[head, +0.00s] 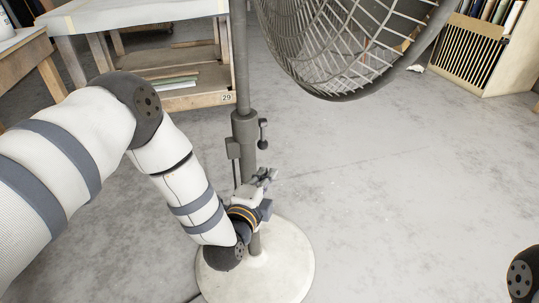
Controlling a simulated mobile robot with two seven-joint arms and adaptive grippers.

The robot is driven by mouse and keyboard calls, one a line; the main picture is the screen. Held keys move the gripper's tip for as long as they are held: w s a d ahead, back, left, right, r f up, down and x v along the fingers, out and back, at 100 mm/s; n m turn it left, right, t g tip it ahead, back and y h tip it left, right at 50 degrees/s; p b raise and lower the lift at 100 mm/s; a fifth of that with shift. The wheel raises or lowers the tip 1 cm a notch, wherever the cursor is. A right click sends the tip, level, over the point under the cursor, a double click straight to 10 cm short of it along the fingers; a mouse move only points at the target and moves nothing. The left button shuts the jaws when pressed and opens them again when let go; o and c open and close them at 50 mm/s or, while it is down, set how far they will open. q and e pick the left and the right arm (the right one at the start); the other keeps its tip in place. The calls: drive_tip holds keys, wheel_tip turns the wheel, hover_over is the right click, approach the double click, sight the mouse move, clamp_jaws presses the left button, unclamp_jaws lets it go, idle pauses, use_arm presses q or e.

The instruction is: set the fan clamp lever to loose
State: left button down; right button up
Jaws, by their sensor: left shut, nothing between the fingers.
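The floor fan stands in the middle of the head view, with a grey pole (240,60) and a round pale base (290,262). A thicker grey clamp collar (244,130) sits around the pole. The short dark clamp lever (263,135) is on the collar's right side, with its knobbed end pointing down. My left gripper (268,175) is low in front of the pole, a little below the collar and apart from the lever. Its fingers are small in view; it is shut and empty. It hides part of the lower pole. My right gripper is out of view.
The wire fan cage (350,45) overhangs the upper middle. A padded wooden cart (190,97) stands behind the pole on the left, and a wooden cabinet (480,50) stands at the far right. The concrete floor right of the fan is clear.

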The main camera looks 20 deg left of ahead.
sight(263, 135)
use_arm(q)
drive_tip(key=w+a+f+b, duration=0.2)
drive_tip(key=w, duration=0.8)
drive_tip(key=shift+w+a, duration=0.3)
drive_tip(key=shift+a, duration=0.1)
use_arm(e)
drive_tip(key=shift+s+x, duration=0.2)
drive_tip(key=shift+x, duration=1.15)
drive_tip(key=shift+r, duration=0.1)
use_arm(q)
drive_tip(key=shift+f, duration=0.1)
drive_tip(key=shift+w+a+f+m+t+b, duration=0.3)
drive_tip(key=shift+w+m+t+b, duration=0.1)
drive_tip(key=shift+t+b, duration=0.2)
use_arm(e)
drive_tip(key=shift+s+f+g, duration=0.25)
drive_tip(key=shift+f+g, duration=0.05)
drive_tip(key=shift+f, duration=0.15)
